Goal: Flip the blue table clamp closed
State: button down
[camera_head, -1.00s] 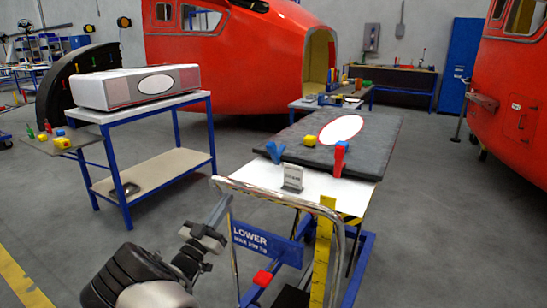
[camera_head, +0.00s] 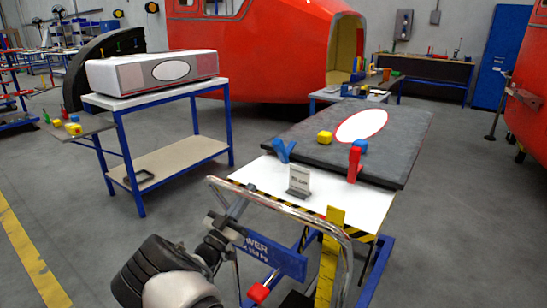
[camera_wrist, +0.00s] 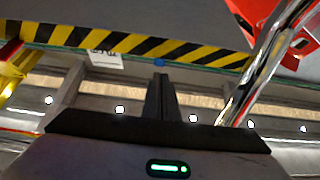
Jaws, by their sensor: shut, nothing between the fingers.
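The blue table clamp (camera_head: 284,150) stands at the near left edge of the dark slab (camera_head: 400,130) on the lift table in the head view. Its arms form a V, spread apart. A red clamp (camera_head: 354,164) stands upright at the slab's near edge, to the right. My gripper (camera_head: 228,222) is shut and empty in front of the table, lower and left of the blue clamp and well apart from it. In the wrist view my fingers (camera_wrist: 160,97) are together; a small blue round spot shows at their tips, and I cannot tell what it is.
A curved metal handrail (camera_head: 290,212) stands between my arm and the white tabletop (camera_head: 262,175). A grey sign (camera_head: 299,181) stands on that top. A yellow block (camera_head: 325,138) and a blue block (camera_head: 361,146) lie on the slab. A blue-legged bench (camera_head: 135,101) is at left.

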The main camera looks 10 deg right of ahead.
aim_at(276, 149)
jog(key=b+x, duration=0.1)
jog(key=x, duration=1.2)
jog(key=shift+w+d+r, duration=0.15)
jog(key=shift+w+d, duration=0.1)
jog(key=shift+w+d+r, duration=0.1)
